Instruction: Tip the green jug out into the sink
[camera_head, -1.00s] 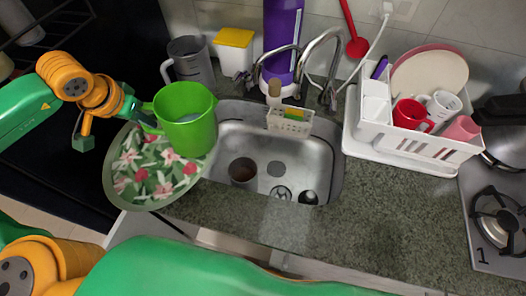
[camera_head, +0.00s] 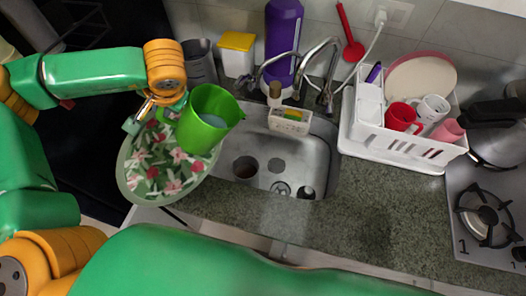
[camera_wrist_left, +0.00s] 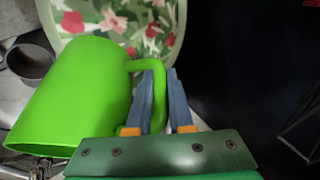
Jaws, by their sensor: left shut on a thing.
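The green jug (camera_head: 196,132) is in the air over the left edge of the sink (camera_head: 318,165), tilted with its mouth toward the right. A pale, bluish-grey surface shows inside it, like liquid; no stream is seen leaving it. My left gripper (camera_head: 152,114) is on the jug's left side, shut on its handle. In the left wrist view, the fingers (camera_wrist_left: 160,102) close around the handle and the green jug body (camera_wrist_left: 75,95) lies to their left. My right gripper is not in view.
A floral tray (camera_head: 133,183) lies below the jug, over the counter's left edge. A dark cup (camera_head: 245,167) stands in the sink. The faucet (camera_head: 325,60), a sponge holder (camera_head: 289,122) and a purple bottle (camera_head: 284,35) are behind. A white dish rack (camera_head: 400,143) stands right.

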